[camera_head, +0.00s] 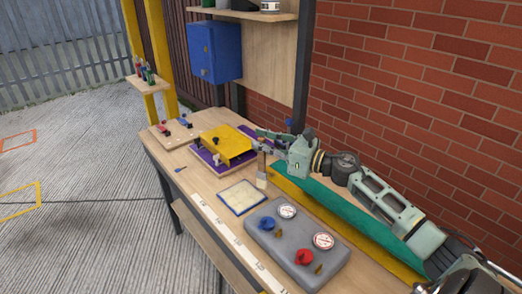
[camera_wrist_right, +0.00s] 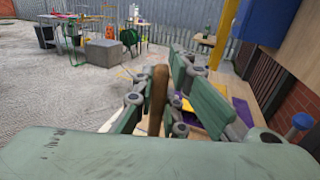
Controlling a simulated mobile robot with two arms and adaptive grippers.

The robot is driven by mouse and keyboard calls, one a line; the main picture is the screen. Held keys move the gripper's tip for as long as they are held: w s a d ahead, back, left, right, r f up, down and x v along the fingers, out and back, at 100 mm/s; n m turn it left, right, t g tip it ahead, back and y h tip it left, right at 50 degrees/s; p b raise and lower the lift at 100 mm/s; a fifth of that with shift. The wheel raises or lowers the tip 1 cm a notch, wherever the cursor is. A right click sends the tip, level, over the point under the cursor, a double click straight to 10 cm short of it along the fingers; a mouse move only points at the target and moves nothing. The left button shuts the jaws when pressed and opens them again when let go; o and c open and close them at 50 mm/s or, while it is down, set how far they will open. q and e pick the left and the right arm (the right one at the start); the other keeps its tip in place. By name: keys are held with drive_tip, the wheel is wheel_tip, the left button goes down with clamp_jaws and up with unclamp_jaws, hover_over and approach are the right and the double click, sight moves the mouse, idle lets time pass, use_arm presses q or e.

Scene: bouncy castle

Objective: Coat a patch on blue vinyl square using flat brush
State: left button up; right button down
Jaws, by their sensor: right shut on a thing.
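The blue vinyl square (camera_head: 234,207) lies flat on the workbench. Its blue shows as a rim around a large pale cream area. My right gripper (camera_head: 262,145) is shut on the flat brush (camera_head: 261,181). The brush hangs roughly upright, with its pale bristles down, by the square's far right corner. I cannot tell whether the bristles touch anything. In the right wrist view the brush's brown handle (camera_wrist_right: 157,100) stands between the fingers. The bristles are hidden there. My left gripper is not in view.
A grey block with gauges and red and blue knobs (camera_head: 297,245) stands right of the square. A yellow piece on a purple base (camera_head: 225,146) is behind it. A white ruled strip (camera_head: 230,240) runs along the front edge. A brick wall (camera_head: 420,90) bounds the right.

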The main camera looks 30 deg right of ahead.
drive_tip(key=shift+r+p, duration=0.35)
drive_tip(key=shift+r, duration=0.9)
